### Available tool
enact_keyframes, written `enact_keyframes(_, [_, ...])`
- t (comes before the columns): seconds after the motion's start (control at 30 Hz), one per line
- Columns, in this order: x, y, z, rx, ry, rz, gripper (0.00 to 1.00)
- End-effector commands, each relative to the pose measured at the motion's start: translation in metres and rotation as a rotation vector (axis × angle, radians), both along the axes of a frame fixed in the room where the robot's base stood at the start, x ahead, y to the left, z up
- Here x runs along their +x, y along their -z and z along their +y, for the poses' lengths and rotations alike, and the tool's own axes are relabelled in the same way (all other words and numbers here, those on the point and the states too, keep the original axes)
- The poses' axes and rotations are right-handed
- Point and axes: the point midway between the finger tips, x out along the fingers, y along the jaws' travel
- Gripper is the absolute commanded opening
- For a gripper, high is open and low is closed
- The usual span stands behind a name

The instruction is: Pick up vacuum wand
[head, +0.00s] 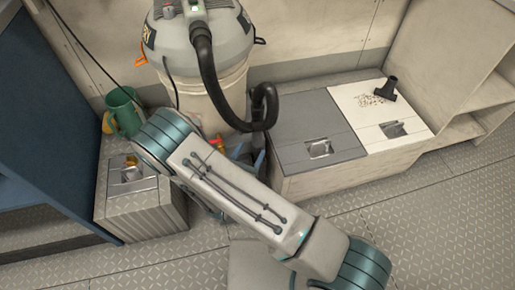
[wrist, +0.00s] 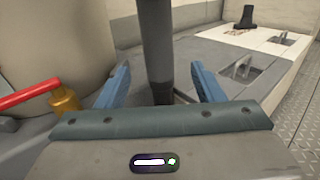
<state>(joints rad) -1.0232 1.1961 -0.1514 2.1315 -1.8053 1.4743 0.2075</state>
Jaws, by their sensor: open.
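A short black vacuum nozzle with a wide foot, which looks like the wand, lies on the white hatch panel (head: 405,118) in the head view (head: 386,92). It also shows at the top of the wrist view (wrist: 246,18). My gripper's blue fingers (wrist: 160,88) are open, well short of that nozzle. A dark upright tube (wrist: 157,45) stands between or just beyond them; I cannot tell whether it is the hose or another wand part. In the head view my arm hides most of the gripper.
A grey hatch (head: 300,125) adjoins the white one. A green jug (head: 124,112) and a red-handled brass valve (wrist: 64,97) are at left. Floor at right is clear.

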Motion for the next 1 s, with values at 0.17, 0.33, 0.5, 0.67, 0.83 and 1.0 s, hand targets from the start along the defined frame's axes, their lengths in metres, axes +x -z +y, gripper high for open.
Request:
enact_keyframes(0.17, [0.027, 0.001, -0.011, 0.003, 0.002, -0.001, 0.61])
enact_keyframes(0.33, [0.037, 0.0, -0.015, 0.002, 0.002, -0.001, 0.61])
enact_keyframes(0.5, [0.058, 0.001, -0.023, 0.004, 0.005, -0.003, 0.61])
enact_keyframes(0.67, [0.078, -0.001, -0.031, 0.002, 0.003, -0.001, 0.61])
enact_keyframes(0.83, [0.084, -0.003, -0.033, 0.002, 0.002, 0.0, 0.61])
enact_keyframes(1.0, [0.084, -0.003, -0.033, 0.001, 0.002, 0.001, 0.56])
